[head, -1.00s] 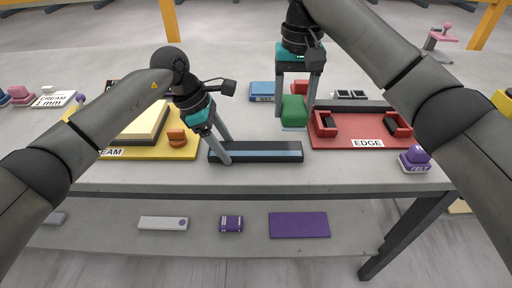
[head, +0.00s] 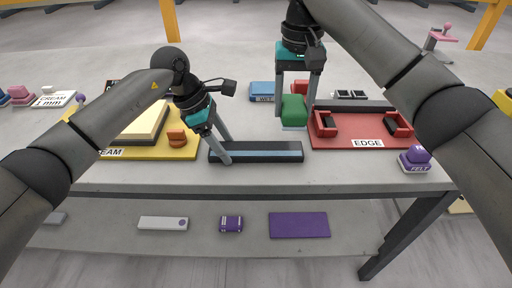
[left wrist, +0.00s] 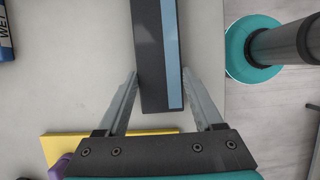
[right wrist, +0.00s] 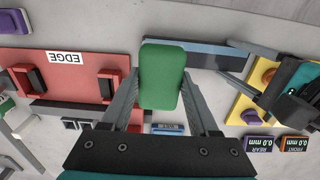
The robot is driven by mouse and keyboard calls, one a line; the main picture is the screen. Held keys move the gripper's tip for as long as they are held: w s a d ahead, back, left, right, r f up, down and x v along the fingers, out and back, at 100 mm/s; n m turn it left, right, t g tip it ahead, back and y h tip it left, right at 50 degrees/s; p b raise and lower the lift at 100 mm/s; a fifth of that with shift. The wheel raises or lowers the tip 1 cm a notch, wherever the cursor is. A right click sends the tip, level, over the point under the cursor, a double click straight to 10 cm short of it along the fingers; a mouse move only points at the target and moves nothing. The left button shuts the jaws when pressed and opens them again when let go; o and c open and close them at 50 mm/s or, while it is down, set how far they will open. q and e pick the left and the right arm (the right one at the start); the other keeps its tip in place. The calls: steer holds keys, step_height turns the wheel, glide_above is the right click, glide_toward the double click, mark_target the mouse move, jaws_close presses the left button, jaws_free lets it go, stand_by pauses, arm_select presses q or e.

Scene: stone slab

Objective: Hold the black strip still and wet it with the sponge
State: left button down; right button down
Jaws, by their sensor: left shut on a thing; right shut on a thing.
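The black strip (head: 285,147), with a light blue band along it, lies flat on the grey slab near its front edge. My left gripper (head: 223,153) is shut on the strip near its left end. The left wrist view shows the strip (left wrist: 151,60) between its fingers. The green sponge (head: 293,109), with a pale underside, is in my right gripper (head: 294,115), which is shut on it. The sponge appears raised, behind the right part of the strip. In the right wrist view the sponge (right wrist: 162,78) hides part of the strip (right wrist: 205,59).
A red tray labelled EDGE (head: 340,140) lies to the right, with a purple FELT block (head: 416,158) beside it. A yellow board (head: 182,152) lies to the left. A blue WET block (head: 261,92) stands behind. The slab's front edge is close to the strip.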

arm_select(q)
jaws_free()
stand_by(0.3)
steer(key=v, duration=1.2)
steer(key=shift+s, duration=0.1)
